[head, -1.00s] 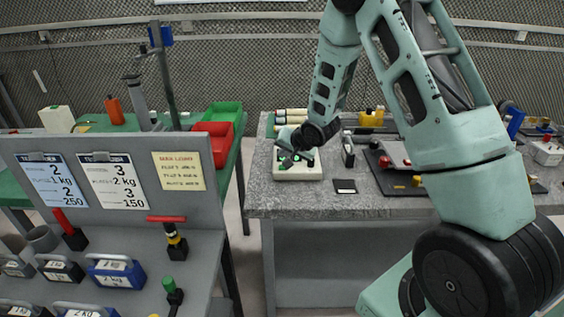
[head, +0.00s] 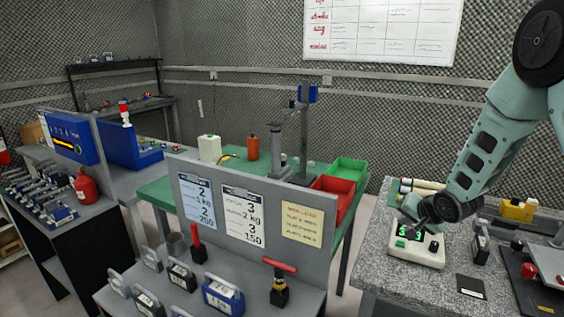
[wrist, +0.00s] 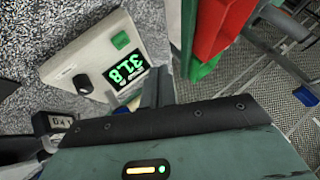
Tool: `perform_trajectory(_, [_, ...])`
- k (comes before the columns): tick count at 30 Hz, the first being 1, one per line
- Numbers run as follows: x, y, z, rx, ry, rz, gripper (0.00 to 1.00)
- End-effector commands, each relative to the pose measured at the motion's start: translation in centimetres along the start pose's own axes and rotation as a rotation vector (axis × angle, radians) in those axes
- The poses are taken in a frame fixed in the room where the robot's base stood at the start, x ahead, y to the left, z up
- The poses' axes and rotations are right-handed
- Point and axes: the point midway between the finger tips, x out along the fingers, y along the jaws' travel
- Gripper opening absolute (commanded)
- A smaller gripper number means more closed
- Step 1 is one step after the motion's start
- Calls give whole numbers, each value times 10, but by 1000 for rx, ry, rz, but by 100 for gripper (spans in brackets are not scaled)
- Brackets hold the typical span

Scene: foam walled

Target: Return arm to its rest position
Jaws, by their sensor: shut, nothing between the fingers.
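My arm reaches in from the upper right of the head view, and my gripper (head: 408,223) is low beside a white box-shaped device (head: 430,250) on the grey stone-topped table (head: 388,284). The device has a green lit display, which reads 31.8 in the wrist view, plus a dark knob and a green button (wrist: 120,40). My gripper is shut and holds nothing. In the head view it overlaps the device; I cannot tell whether they touch.
A green table (head: 166,190) with red (head: 340,190) and green bins stands left of the stone table. A grey sloped stand (head: 230,262) with weights and sign cards is in front. A black box (head: 482,246) and yellow item (head: 518,209) lie right of the device.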

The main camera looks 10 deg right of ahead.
Motion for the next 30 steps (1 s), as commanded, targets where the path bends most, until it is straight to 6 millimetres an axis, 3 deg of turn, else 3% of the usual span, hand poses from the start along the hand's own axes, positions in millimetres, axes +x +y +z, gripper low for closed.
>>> perform_trajectory(2, [-15, -30, 20, -72, -40, 4, 0])
perform_trajectory(6, [-62, -84, 82, -277, -169, 33, 0])
perform_trajectory(9, [-106, -111, 135, -449, -282, 45, 0])
perform_trajectory(12, [-155, -125, 188, -631, -402, 46, 0])
perform_trajectory(18, [-257, -117, 278, -1000, -640, 24, 0])
perform_trajectory(21, [-296, -103, 306, -1145, -733, 11, 0])
perform_trajectory(25, [-326, -87, 326, -1260, -811, -2, 0])
perform_trajectory(30, [-337, -80, 332, -1304, -842, -6, 0])
